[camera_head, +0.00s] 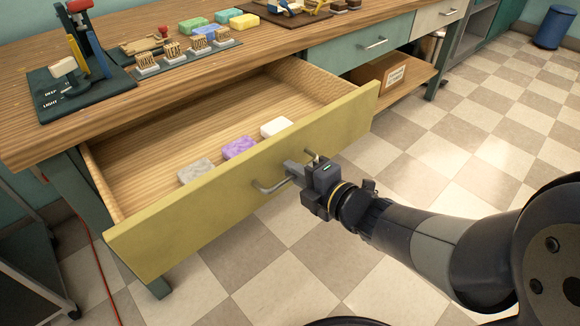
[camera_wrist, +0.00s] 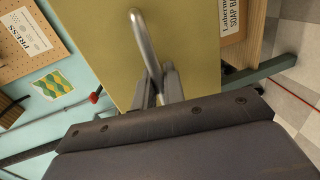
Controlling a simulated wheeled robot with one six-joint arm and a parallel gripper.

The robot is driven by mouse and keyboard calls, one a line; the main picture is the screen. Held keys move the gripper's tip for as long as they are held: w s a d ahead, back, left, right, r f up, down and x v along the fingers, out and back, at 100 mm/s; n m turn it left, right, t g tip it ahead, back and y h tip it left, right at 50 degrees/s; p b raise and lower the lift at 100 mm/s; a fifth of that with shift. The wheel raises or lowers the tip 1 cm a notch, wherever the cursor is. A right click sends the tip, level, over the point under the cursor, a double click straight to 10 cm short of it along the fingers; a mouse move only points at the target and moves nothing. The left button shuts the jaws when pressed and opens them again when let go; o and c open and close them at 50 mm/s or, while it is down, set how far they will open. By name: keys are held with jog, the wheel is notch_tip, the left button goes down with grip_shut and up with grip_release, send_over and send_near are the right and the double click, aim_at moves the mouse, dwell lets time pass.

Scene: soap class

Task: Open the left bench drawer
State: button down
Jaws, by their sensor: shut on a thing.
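The left bench drawer (camera_head: 245,180) has a yellow-green front and stands pulled out from the wooden bench, with its inside in view. Grey, purple and white soap bars (camera_head: 238,148) lie inside it. Its metal bar handle (camera_head: 268,187) is on the front. My gripper (camera_head: 303,172) is shut on the handle, at the right part of the bar. In the wrist view the handle (camera_wrist: 147,45) runs between the two fingers (camera_wrist: 160,88), in front of the drawer front (camera_wrist: 190,30).
The bench top (camera_head: 150,95) holds a press stand (camera_head: 80,75), soap stamps (camera_head: 185,55) and coloured soaps (camera_head: 215,28). A closed blue-green drawer (camera_head: 350,50) is to the right, above a shelf with a cardboard box (camera_head: 385,75). Checkered floor (camera_head: 440,150) is clear at the right.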

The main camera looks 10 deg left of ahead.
jog(key=c, duration=1.8)
grip_release()
jog(key=shift+c, duration=0.2)
jog(key=shift+d, duration=0.15)
jog(key=p+v, duration=0.3)
jog(key=v, duration=0.7)
jog(key=shift+s+d+p, duration=0.2)
jog(key=shift+s+p, duration=0.05)
jog(key=shift+p, duration=0.05)
jog(key=shift+w+a, duration=0.1)
jog(key=shift+b+x, duration=1.85)
jog(key=shift+x, duration=3.45)
